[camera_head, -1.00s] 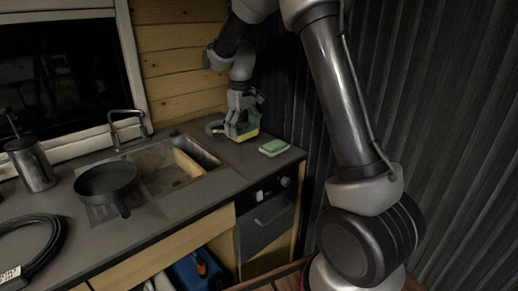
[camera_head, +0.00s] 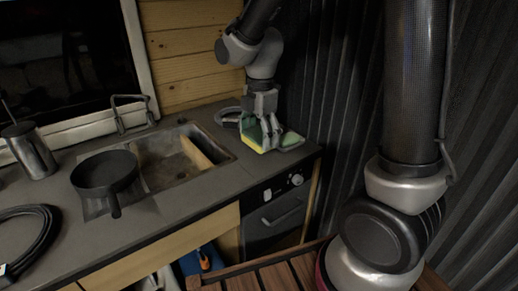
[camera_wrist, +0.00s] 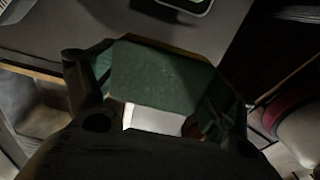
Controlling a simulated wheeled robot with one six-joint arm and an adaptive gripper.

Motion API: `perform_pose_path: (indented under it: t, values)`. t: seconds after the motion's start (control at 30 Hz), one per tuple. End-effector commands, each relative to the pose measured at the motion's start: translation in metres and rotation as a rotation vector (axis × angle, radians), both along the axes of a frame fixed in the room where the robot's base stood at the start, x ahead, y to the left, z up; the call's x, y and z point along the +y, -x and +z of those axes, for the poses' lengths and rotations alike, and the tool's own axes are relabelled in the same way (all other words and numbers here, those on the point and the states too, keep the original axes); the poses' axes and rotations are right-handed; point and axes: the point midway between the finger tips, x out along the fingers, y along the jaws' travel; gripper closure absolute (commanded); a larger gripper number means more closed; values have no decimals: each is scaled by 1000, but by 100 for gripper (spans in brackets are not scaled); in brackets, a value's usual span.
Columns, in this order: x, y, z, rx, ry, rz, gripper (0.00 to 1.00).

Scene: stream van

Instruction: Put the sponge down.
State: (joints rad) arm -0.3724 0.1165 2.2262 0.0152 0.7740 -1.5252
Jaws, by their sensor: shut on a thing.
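The sponge (camera_head: 254,138), green with a yellow side, is held in my gripper (camera_head: 262,130) at the right end of the counter (camera_head: 205,180). In the wrist view the sponge's green face (camera_wrist: 160,80) fills the space between the two fingers of my gripper (camera_wrist: 158,92), shut on it. The sponge is low, close to the counter top. I cannot tell whether it touches the surface.
The sink (camera_head: 160,182) with a tan board (camera_head: 196,152) is left of the gripper. A dark pan (camera_head: 104,172), a metal canister (camera_head: 32,152) and a coiled black cable (camera_head: 40,232) are farther left. A dark corrugated wall (camera_head: 330,90) bounds the right. Bare counter lies in front of the sponge.

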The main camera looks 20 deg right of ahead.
Motion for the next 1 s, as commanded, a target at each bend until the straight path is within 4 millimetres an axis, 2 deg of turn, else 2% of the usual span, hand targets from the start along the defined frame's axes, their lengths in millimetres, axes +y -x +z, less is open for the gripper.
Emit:
perform_pose_path:
  t: [0.3,0.7,0.73,0.8,1.0]
  values:
    - [0,0,-40,2,1,-2,55]
    - [0,0,-46,0,0,-2,55]
    - [0,0,-45,0,0,-2,13]
    - [0,0,-45,-1,0,-2,0]
    - [0,-1,-45,-1,0,-2,0]
